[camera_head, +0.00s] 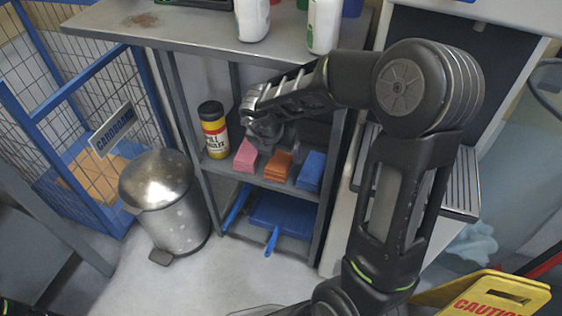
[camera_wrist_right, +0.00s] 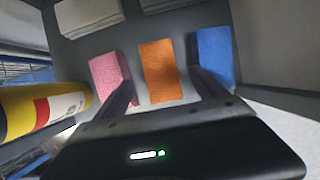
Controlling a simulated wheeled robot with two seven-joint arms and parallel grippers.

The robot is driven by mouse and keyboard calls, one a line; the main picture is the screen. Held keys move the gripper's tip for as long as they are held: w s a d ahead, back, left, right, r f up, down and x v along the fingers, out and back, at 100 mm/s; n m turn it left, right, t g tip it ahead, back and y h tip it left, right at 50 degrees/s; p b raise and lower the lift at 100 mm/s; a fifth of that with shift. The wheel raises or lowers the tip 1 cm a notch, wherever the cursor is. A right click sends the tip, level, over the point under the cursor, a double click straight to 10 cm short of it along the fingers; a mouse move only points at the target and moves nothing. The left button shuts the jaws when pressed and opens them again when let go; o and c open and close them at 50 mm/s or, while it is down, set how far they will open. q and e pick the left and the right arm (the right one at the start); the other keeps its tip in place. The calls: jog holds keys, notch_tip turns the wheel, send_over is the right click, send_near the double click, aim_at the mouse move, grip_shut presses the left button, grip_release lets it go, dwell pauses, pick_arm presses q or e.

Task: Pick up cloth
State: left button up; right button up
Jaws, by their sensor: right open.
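Three folded cloths lie side by side on the rack's middle shelf: a pink cloth (camera_head: 246,156), an orange cloth (camera_head: 278,165) and a blue cloth (camera_head: 311,170). In the right wrist view the pink cloth (camera_wrist_right: 108,77), orange cloth (camera_wrist_right: 158,70) and blue cloth (camera_wrist_right: 213,56) show from above. My right gripper (camera_wrist_right: 165,90) is open and empty. Its fingers point at the orange cloth, one towards the gap beside the pink cloth and one towards the blue. Whether it touches any cloth cannot be told. My left gripper does not show.
A yellow, red and black canister (camera_head: 213,130) stands left of the pink cloth. White bottles (camera_head: 322,25) stand on the rack's top (camera_head: 180,25). Below is a blue dustpan (camera_head: 285,213). A metal bin (camera_head: 165,195) and blue cage (camera_head: 70,85) stand left; a yellow caution sign (camera_head: 490,295) is front right.

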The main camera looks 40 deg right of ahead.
aim_at(281, 158)
jog(key=b+x, duration=0.2)
jog(key=x, duration=0.2)
jog(key=shift+f+b, duration=0.2)
jog(key=shift+b, duration=0.2)
jog(key=shift+w+d+f, duration=0.1)
jog(key=shift+d+f, duration=0.1)
jog(key=shift+f, duration=0.15)
jog(key=shift+f, duration=0.1)
jog(key=c, duration=1.4)
jog(key=shift+c, duration=0.2)
